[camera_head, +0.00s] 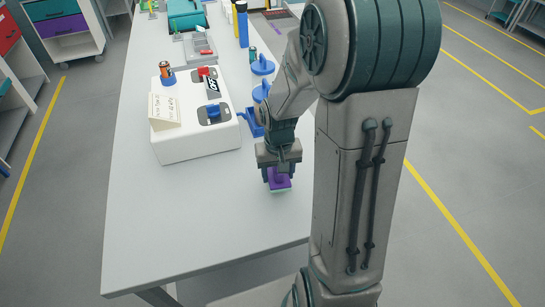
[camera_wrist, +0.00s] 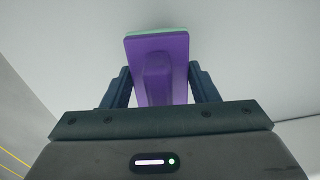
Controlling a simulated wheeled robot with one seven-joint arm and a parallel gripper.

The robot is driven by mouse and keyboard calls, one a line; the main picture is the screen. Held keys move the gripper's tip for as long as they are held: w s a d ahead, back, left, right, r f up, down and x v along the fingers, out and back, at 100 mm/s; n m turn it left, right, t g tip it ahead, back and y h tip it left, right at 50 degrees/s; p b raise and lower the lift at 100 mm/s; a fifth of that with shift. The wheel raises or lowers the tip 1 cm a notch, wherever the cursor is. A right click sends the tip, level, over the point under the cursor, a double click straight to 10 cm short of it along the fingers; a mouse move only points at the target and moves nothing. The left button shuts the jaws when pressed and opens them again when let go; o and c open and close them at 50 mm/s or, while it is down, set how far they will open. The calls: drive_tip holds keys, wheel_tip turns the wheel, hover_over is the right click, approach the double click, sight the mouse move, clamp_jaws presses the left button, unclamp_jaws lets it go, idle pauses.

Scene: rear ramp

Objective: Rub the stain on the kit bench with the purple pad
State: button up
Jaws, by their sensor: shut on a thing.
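My gripper (camera_head: 279,172) is shut on the purple pad (camera_head: 280,184) by its raised handle. In the wrist view the pad (camera_wrist: 158,50) sits between the two dark fingers (camera_wrist: 162,88), with a pale green layer along its far edge. The pad is low over the kit bench (camera_head: 190,225) near its right edge; I cannot tell whether it touches the top. No stain shows on the bare parts of the bench in either view; my arm and gripper hide some of the surface.
A white box (camera_head: 190,144) with switches, a battery-like cylinder (camera_head: 167,73) and a paper card (camera_head: 165,110) stands left of my gripper. Blue round-topped items (camera_head: 262,66) stand behind it. A grey tray (camera_head: 199,50) and a green case (camera_head: 186,14) lie farther back. The bench's near left part is clear.

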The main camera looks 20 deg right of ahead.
drive_tip(key=shift+r+p, duration=1.9)
drive_tip(key=shift+r, duration=0.9)
